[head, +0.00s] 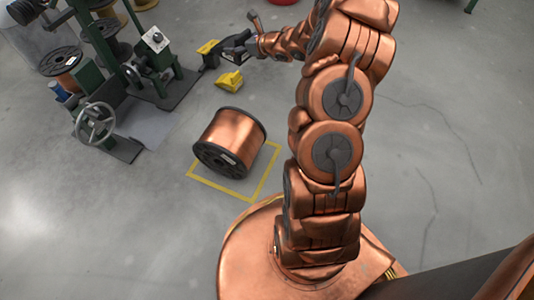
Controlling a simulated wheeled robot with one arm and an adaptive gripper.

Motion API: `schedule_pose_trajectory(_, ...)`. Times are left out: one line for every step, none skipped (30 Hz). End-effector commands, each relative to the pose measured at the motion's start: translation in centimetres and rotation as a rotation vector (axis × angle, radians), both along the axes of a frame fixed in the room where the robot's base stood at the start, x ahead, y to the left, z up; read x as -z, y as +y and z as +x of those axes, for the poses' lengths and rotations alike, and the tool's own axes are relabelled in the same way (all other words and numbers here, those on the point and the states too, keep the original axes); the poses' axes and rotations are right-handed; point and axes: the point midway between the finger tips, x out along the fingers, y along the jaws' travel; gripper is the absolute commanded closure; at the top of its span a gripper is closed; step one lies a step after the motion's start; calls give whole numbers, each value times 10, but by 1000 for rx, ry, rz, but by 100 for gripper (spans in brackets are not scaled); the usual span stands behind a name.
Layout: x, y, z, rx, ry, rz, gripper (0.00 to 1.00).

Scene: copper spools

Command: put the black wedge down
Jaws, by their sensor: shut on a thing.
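My gripper (238,44) is at the top centre of the head view, at the end of my outstretched copper arm. It is shut on the black wedge (232,57), which is small, dark and partly covered by the gripper. The dark wedge and dark fingers blend together, so its exact tilt and any gap to the floor cannot be told. A yellow wedge (230,80) lies on the floor just below it in the picture.
A copper spool (231,138) lies on its side within a yellow floor outline (222,189). A green winding machine (130,75) with a handwheel (95,122) stands at left. Another yellow piece (207,47) is left of the gripper. Open grey floor lies to the right.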

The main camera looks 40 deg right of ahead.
Motion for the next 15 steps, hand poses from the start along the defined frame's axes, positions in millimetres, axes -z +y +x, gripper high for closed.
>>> schedule_pose_trajectory(14, -12, -4, 0, 2, 2, 68)
schedule_pose_trajectory(21, -18, -7, -2, 2, 2, 68)
schedule_pose_trajectory(31, -27, -11, -2, 4, 2, 68)
schedule_pose_trajectory(39, -33, -14, -5, 4, 2, 68)
schedule_pose_trajectory(46, -39, -17, -7, 2, 0, 68)
schedule_pose_trajectory(55, -46, -21, -11, -1, 0, 68)
schedule_pose_trajectory(63, -52, -25, -14, -1, 1, 68)
schedule_pose_trajectory(71, -57, -29, -17, 0, 1, 68)
schedule_pose_trajectory(82, -63, -35, -19, 2, 2, 68)
schedule_pose_trajectory(89, -68, -39, -22, 2, 2, 68)
schedule_pose_trajectory(97, -73, -44, -26, 2, 3, 68)
schedule_pose_trajectory(108, -79, -51, -31, 1, 4, 68)
schedule_pose_trajectory(116, -83, -56, -34, 0, 4, 68)
schedule_pose_trajectory(123, -87, -61, -38, -1, 2, 68)
schedule_pose_trajectory(134, -93, -68, -42, -1, 1, 68)
